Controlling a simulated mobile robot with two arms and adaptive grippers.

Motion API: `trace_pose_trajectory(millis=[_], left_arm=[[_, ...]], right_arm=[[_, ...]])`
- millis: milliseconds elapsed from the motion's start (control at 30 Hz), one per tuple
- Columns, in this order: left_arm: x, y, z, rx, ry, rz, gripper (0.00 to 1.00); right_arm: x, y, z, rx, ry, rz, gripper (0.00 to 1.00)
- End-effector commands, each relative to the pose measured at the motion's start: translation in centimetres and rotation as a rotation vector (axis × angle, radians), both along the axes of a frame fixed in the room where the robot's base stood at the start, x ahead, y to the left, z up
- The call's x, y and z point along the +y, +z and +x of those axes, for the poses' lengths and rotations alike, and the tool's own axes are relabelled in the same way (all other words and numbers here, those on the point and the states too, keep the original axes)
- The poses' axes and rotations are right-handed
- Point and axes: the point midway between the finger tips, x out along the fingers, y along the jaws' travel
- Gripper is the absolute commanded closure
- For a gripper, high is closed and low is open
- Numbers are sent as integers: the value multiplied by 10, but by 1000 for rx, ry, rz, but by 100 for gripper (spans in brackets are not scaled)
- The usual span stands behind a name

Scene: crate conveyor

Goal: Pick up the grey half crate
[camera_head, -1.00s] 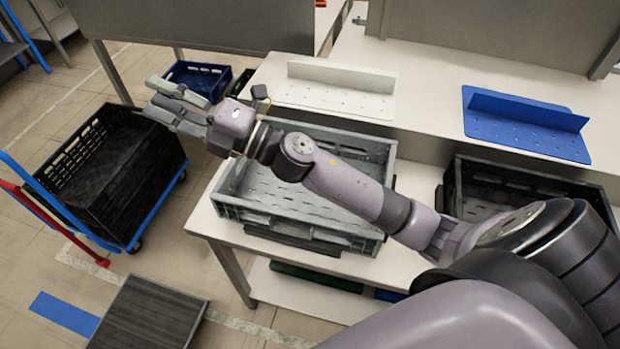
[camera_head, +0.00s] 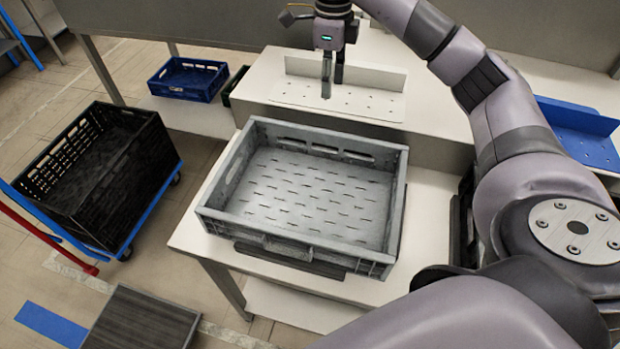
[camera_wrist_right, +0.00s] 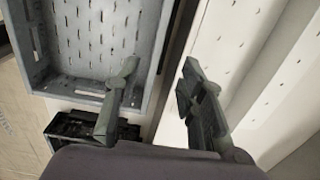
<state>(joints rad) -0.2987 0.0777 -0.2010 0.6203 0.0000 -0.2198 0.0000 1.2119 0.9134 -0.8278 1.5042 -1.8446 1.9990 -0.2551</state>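The grey half crate (camera_head: 398,215) stands empty and upright on the white table, with a slotted floor and handle openings in its walls. My right gripper (camera_head: 332,88) points down above and behind its far wall, in front of the white perforated bracket in the picture. In the right wrist view, the fingers (camera_wrist_right: 160,72) are apart with nothing between them. The crate's wall and corner (camera_wrist_right: 152,85) show between and beneath the fingers there; I see no contact. My left gripper is not in view.
A black crate (camera_head: 135,150) sits on a blue trolley at left. A blue crate (camera_head: 190,92) stands at the back left. The white perforated bracket (camera_head: 380,105) and a blue one (camera_head: 580,125) are on the raised shelf. A dark flat piece (camera_head: 290,260) shows under the grey crate's front.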

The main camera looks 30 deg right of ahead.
Motion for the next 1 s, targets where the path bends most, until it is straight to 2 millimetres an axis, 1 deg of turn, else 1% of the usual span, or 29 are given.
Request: trace_pose_trajectory(millis=[33, 400, 500, 667, 767, 900, 1000], left_arm=[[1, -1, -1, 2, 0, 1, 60], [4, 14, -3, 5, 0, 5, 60], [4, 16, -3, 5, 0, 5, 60], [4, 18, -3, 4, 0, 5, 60], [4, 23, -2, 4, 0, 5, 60], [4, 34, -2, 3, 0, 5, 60], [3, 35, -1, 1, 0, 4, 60]], right_arm=[[0, -12, -1, 6, 1, 0, 63], [1, -88, -1, 5, 2, 3, 63], [1, -102, 0, 3, 3, 4, 63], [2, -112, 0, 1, 3, 4, 63], [1, -120, 0, 3, 2, 4, 63], [0, -142, 1, 5, 2, 5, 63], [0, -156, 2, 3, 3, 5, 63]])
